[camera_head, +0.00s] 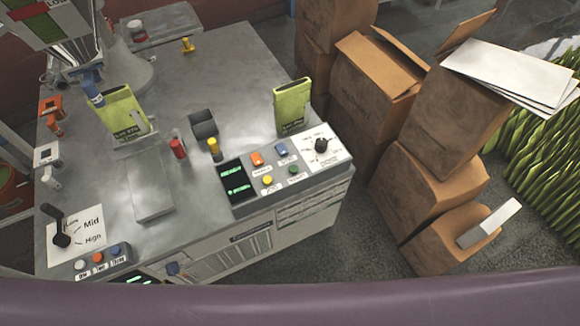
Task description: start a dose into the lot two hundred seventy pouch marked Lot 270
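A green pouch (122,108) stands at the left of the metal table, under the filler; its label looks like Lot 270. A second green pouch (291,106) stands at the table's right edge; its label is too small to read surely. A control panel (243,205) at the front right has a dark display (236,181) with green digits. Beside it are an orange button (256,159), a blue button (281,149), a yellow button (267,180) and a green button (293,169). A black knob (321,144) sits on a white dial plate. Neither gripper shows.
A black lever (61,236) stands by a plate marked Mid and High, above a small button box (100,262). A red-capped piece (178,148) and a yellow-topped piece (214,147) stand mid-table. Cardboard boxes (448,125) are stacked at right. The table's back is mostly clear.

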